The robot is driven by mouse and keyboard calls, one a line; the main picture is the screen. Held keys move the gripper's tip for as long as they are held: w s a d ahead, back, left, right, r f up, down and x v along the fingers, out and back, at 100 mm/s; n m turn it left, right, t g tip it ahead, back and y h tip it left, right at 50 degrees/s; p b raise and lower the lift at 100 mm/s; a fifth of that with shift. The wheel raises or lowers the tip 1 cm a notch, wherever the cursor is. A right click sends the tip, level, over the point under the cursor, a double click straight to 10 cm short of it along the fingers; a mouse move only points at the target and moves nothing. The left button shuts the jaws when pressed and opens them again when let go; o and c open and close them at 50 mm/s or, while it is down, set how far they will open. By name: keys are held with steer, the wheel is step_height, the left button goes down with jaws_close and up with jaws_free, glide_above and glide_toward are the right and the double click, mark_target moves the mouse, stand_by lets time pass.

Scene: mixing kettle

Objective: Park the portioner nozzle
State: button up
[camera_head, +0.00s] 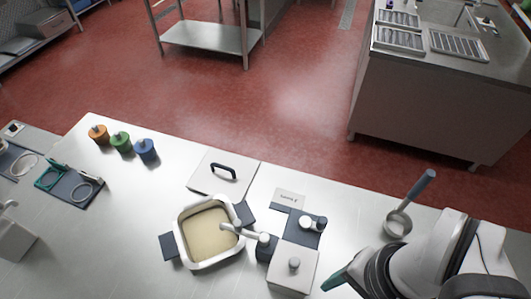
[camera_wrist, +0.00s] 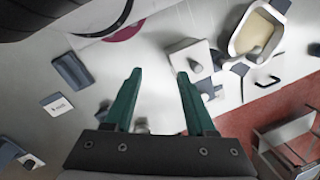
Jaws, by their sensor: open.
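What appears to be the portioner nozzle (camera_head: 240,232) is a white pipe reaching from a dark-based unit over the right rim of the kettle (camera_head: 179,238). The kettle is a square white vessel with beige contents; it also shows at upper right in the wrist view (camera_wrist: 234,44). Beside the pipe stands a white box with a grey knob (camera_head: 292,270), also in the wrist view (camera_wrist: 182,48). Behind it is a dark block (camera_head: 318,238) with a white cylindrical part on it. My gripper (camera_head: 336,283) is right of the box. Its green fingers (camera_wrist: 159,74) are apart with nothing between them.
A ladle (camera_head: 399,222) stands at right, near my arm. A flat lid with a black handle (camera_head: 222,172) lies behind the kettle. A small label card (camera_head: 289,198) lies behind the dark block. Orange, green and blue capped jars (camera_head: 121,143) stand at left.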

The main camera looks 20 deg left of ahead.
stand_by(0.3)
steer(key=w+a+n, duration=0.1)
steer(key=w+n, duration=0.1)
steer(key=n, duration=0.1)
steer(key=w+a+n, duration=0.2)
steer(key=n, duration=0.1)
steer(key=w+a+n, duration=0.1)
steer(key=w+n, duration=0.1)
steer(key=n, duration=0.2)
steer(key=shift+a+r+h, duration=0.4)
steer(key=shift+c, duration=0.3)
steer(key=n+h, duration=0.1)
steer(key=n, duration=1.8)
glide_above(237, 222)
step_height(237, 222, down, 4)
steer(key=shift+d+r, duration=0.15)
steer(key=shift+a+f+n, duration=0.25)
steer(key=shift+n, duration=0.15)
steer(key=shift+d+f, duration=0.1)
steer(key=shift+f, duration=3.85)
